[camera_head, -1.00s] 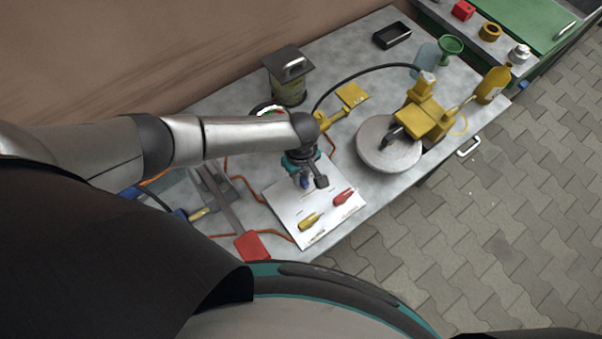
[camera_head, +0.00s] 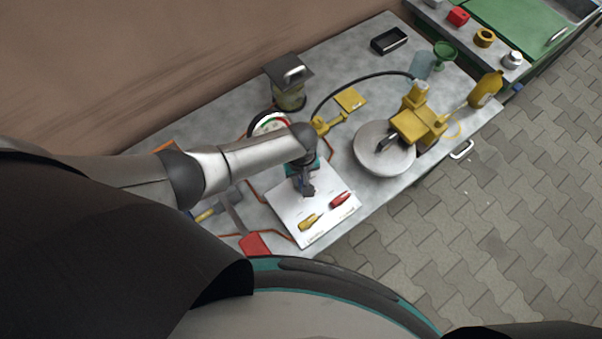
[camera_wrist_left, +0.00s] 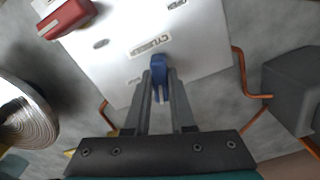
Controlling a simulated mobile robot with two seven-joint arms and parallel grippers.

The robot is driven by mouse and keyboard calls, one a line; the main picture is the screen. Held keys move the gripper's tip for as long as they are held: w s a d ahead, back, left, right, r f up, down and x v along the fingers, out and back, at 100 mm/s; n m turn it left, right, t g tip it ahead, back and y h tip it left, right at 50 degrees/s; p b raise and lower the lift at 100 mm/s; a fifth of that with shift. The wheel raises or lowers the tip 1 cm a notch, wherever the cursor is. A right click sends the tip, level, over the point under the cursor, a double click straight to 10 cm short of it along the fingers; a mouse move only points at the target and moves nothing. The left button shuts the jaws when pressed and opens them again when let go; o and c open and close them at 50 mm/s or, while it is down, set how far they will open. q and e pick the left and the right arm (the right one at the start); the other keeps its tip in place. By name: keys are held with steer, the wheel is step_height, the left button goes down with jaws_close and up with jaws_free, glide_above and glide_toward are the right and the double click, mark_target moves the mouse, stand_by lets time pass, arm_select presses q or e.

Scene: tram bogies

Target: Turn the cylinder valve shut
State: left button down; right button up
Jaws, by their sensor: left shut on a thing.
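A white panel (camera_head: 325,215) lies on the grey bench and carries a yellow lever (camera_head: 309,221) and a red lever (camera_head: 340,199). In the left wrist view a blue valve handle (camera_wrist_left: 159,66) stands at the panel label that reads "CYLINDER", with "OPEN" printed farther off. My left gripper (camera_wrist_left: 159,85) is shut on the blue handle, one finger on each side. In the head view my left gripper (camera_head: 307,189) is over the far left part of the panel and mostly hides the handle. The red lever (camera_wrist_left: 67,17) also shows in the wrist view. My right gripper is out of view.
A round metal disc (camera_head: 384,148) with a yellow mechanism (camera_head: 414,124) stands right of the panel. A gauge (camera_head: 268,122), a lidded can (camera_head: 290,95) and a yellow pedal (camera_head: 350,100) are behind it. Orange pipes run around the panel. A red pad (camera_head: 254,244) lies at front left.

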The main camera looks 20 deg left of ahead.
arm_select(q)
steer(key=m, duration=0.3)
steer(key=shift+s+m+p, duration=0.1)
steer(key=shift+m+p, duration=0.2)
steer(key=shift+m, duration=0.1)
steer(key=m, duration=0.3)
steer(key=shift+m, duration=0.3)
steer(key=m, duration=0.6)
steer(key=shift+m+p, duration=0.3)
steer(key=c, duration=0.8)
jaws_free()
steer(key=shift+o, duration=0.2)
steer(key=shift+r, duration=0.15)
